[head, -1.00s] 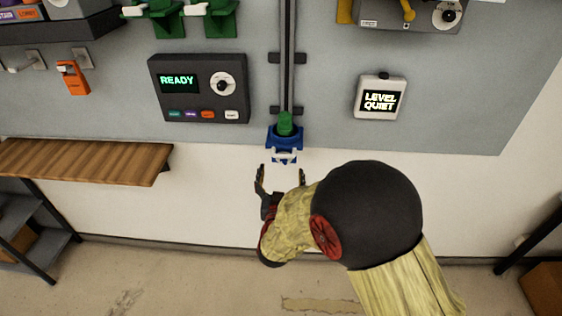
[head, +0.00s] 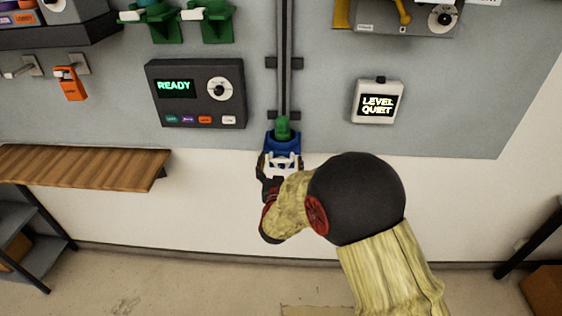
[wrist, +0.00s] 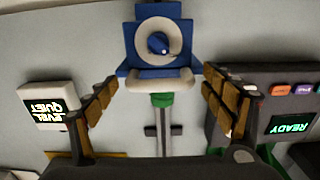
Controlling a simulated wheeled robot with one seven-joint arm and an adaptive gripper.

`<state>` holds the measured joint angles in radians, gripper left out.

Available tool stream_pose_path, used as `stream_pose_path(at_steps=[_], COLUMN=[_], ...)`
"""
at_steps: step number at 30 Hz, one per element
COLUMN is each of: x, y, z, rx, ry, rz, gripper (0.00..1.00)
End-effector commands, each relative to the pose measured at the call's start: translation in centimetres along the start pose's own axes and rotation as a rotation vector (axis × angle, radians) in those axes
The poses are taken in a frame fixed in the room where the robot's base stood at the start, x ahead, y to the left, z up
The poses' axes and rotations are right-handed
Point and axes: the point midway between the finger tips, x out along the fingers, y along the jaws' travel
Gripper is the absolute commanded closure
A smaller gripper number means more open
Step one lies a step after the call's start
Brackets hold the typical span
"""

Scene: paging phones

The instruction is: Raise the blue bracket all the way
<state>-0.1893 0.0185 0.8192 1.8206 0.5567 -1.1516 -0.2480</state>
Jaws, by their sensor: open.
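The blue bracket (head: 283,140) sits at the low end of a vertical rail (head: 285,70) on the wall panel. A white handle (head: 281,160) projects from its front, and a green piece (head: 283,126) stands in it. In the wrist view, which is upside down, the bracket (wrist: 128,52) is at top centre with the white bar (wrist: 160,84) across its near edge. My gripper (head: 280,166) is open at the handle. In the wrist view my gripper's fingers (wrist: 160,88) flank the white bar with a gap on each side.
A dark box reading READY (head: 196,93) is left of the rail. A white box reading LEVEL QUIET (head: 377,102) is to the right. A wooden shelf (head: 85,168) juts out at left. Dark clamps cross the rail above the bracket.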

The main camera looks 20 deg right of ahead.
Motion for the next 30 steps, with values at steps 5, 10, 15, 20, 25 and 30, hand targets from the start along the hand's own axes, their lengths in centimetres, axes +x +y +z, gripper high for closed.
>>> stream_pose_path(at_steps=[5, 10, 15, 20, 25, 30], x=[-0.02, -0.03, -0.03, -0.03, -0.03, -0.03], y=[-0.01, -0.01, -0.03, -0.04, -0.04, -0.05], z=[0.0, 0.0, -0.01, -0.01, -0.01, -0.02], rx=[0.0, 0.0, 0.0, 0.0, 0.0, 0.001], ry=[0.0, 0.0, 0.0, 0.0, 0.0, 0.0], rz=[0.0, 0.0, 0.0, -0.001, -0.001, -0.001], gripper=[0.27, 0.36, 0.46, 0.55, 0.65, 0.74])
